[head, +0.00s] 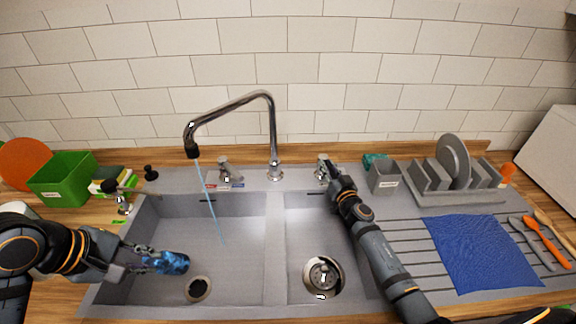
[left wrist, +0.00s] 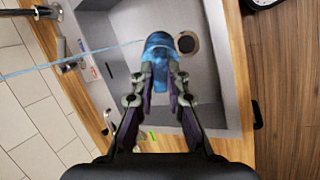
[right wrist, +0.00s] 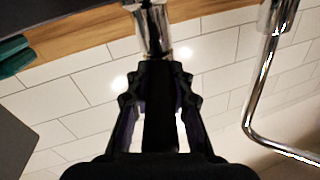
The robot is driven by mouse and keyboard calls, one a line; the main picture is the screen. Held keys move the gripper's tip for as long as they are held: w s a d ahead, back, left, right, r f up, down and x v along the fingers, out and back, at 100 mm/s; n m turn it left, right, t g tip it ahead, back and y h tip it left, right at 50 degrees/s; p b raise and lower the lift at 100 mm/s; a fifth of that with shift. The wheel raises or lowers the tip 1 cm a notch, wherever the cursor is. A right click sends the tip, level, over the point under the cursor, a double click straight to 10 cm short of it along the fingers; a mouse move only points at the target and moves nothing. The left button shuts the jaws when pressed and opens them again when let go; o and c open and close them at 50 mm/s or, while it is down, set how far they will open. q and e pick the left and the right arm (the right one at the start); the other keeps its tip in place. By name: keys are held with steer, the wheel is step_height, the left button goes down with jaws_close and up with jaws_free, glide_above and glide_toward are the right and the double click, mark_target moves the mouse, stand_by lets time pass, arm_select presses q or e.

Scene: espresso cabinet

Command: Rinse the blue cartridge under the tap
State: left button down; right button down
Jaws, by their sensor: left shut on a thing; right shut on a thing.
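The blue cartridge (head: 172,262) is held over the left basin by my left gripper (head: 150,258), which is shut on it. The cartridge also shows in the left wrist view (left wrist: 159,55). The tap (head: 272,125) is a tall chrome spout; a thin blue water stream (head: 208,200) falls from its nozzle into the left basin. The stream lies to the right of the cartridge, apart from it in the head view. My right gripper (head: 330,172) is shut on the right tap handle (head: 321,163), a chrome piece seen in the right wrist view (right wrist: 152,28).
The left basin (head: 240,230) has a dark drain (head: 198,289); the right basin holds a strainer (head: 323,277). A green box (head: 62,180) stands at the left. A dish rack (head: 455,192) and blue cloth (head: 482,252) lie at the right. The left tap handle (head: 225,168) stands behind the left basin.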

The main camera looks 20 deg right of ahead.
steer(key=c, duration=1.2)
jaws_free()
steer(key=s, duration=1.2)
steer(key=shift+a, duration=0.15)
